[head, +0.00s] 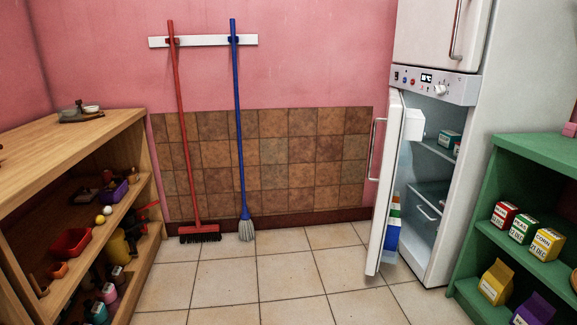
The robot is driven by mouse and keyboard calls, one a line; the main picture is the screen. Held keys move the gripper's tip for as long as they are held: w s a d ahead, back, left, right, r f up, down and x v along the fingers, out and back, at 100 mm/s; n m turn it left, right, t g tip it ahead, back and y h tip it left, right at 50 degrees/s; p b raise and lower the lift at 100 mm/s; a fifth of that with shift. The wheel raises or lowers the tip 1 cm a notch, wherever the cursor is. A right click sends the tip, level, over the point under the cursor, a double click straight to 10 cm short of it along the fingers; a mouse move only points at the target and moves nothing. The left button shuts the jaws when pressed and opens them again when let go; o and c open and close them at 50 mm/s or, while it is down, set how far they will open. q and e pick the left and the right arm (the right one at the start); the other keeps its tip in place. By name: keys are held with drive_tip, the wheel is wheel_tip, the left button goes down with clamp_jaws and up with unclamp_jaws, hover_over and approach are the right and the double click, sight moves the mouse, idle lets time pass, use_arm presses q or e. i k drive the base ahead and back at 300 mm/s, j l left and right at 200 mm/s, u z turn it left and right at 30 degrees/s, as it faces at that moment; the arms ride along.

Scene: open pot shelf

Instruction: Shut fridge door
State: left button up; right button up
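The white fridge (484,180) stands at the right against the pink wall. Its lower door (376,230) is open and swung out towards me, seen nearly edge-on, with a vertical handle (374,148) on its left side. The inside shows shelves, a drawer (426,213) and a green-and-white box (449,139). The door's inner side carries a white bin and a blue carton (392,239). The upper door (428,35) is shut and has its own handle. Neither of my grippers is in view.
A wooden shelf (75,133) with toys and pots stands at the left. A green shelf (544,157) with boxes stands close to the fridge's right. A red broom (186,150) and a blue mop (239,140) hang at the back wall. The tiled floor (285,277) between is clear.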

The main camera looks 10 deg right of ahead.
sight(401, 123)
drive_tip(key=i+j+z, duration=0.25)
drive_tip(key=i+z, duration=0.2)
drive_tip(key=i, duration=0.2)
drive_tip(key=i+j+z, duration=0.9)
drive_tip(key=i+j, duration=0.15)
